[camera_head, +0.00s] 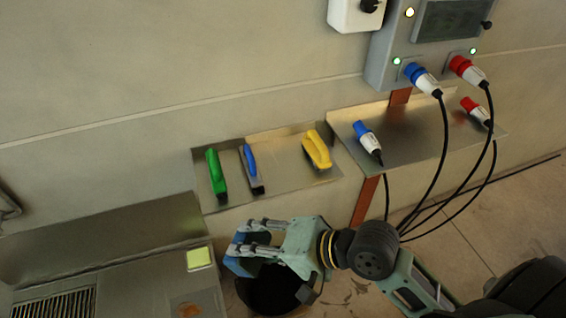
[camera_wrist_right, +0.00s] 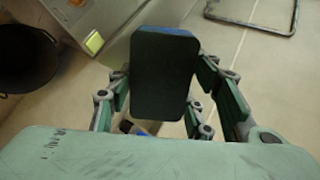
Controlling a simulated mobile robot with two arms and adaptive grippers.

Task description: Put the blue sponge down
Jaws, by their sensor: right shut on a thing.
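My right gripper (camera_head: 243,238) is shut on the blue sponge (camera_head: 236,264) and holds it in the air, in front of the wall shelf and to the right of the metal cabinet. In the right wrist view the sponge (camera_wrist_right: 165,75) shows a broad dark face with a thin blue edge at the top, between the fingers of the right gripper (camera_wrist_right: 170,100). The fingers cover part of the sponge in the head view. My left gripper is not in view.
A metal wall shelf (camera_head: 282,186) holds a green-handled tool (camera_head: 216,173), a blue-handled tool (camera_head: 252,168) and a yellow-handled tool (camera_head: 317,150). A black bucket (camera_head: 268,292) stands below my gripper. A metal cabinet (camera_head: 140,270) bears a yellow-green pad (camera_head: 199,258). Cables (camera_head: 444,150) hang at right.

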